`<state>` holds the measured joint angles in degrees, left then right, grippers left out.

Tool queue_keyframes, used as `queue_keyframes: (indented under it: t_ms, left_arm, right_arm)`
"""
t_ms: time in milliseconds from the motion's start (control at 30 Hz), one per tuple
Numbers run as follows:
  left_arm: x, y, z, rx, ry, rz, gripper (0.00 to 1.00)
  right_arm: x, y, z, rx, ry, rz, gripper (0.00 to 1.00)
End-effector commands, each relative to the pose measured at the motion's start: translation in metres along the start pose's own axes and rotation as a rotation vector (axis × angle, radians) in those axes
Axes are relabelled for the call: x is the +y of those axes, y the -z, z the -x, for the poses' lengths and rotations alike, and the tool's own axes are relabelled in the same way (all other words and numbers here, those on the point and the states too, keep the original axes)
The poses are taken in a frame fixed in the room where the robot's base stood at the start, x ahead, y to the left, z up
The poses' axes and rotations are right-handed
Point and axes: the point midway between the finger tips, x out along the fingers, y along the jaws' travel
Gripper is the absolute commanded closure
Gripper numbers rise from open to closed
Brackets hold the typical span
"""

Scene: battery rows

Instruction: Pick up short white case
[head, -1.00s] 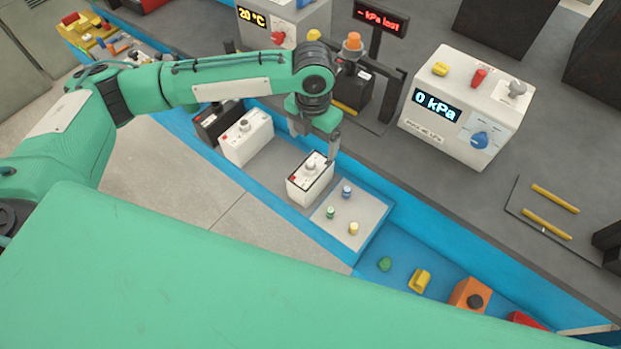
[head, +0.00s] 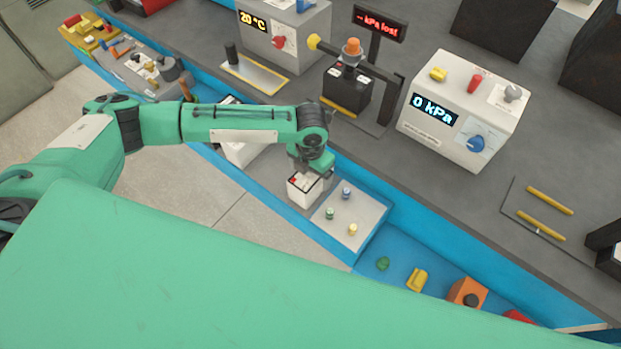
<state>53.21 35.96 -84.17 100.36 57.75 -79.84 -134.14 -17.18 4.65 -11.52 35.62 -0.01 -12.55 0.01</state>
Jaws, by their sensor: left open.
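A short white case (head: 303,193) with a dark top edge and a red mark stands in the blue-edged trough, left of the grey plate with small coloured knobs. My left gripper (head: 309,177) is open and right above this case, pointing down. The gripper and wrist cover most of the case's top and its knob. I cannot tell whether the fingers touch it. Another white case (head: 238,156) stands further left in the trough, mostly hidden behind my left forearm. My right gripper is not in view.
The grey plate (head: 367,214) with small knobs lies close to the case's right. A black case (head: 346,92) stands under a dark frame on the bench behind. A white pressure box (head: 463,108) reads 0 kPa. Green, yellow and orange pieces lie in the trough's right part.

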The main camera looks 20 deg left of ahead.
Motion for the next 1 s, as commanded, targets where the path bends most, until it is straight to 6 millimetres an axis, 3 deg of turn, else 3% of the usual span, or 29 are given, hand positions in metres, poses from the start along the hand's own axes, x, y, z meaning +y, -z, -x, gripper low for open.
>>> queue_keyframes:
  t_ms: [333,600,1000]
  left_arm:
    - [-0.0003,-0.0001,-0.0092,-0.001,0.0,-0.001,0.17]
    - [-0.0002,-0.0001,-0.009,0.0,0.0,-0.001,0.7]
    - [0.0,-0.001,-0.0008,-0.003,0.0,-0.001,0.71]
  right_arm:
    - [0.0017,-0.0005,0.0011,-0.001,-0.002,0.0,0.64]
    - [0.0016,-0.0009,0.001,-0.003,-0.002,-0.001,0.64]
    - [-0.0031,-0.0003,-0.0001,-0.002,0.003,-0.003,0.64]
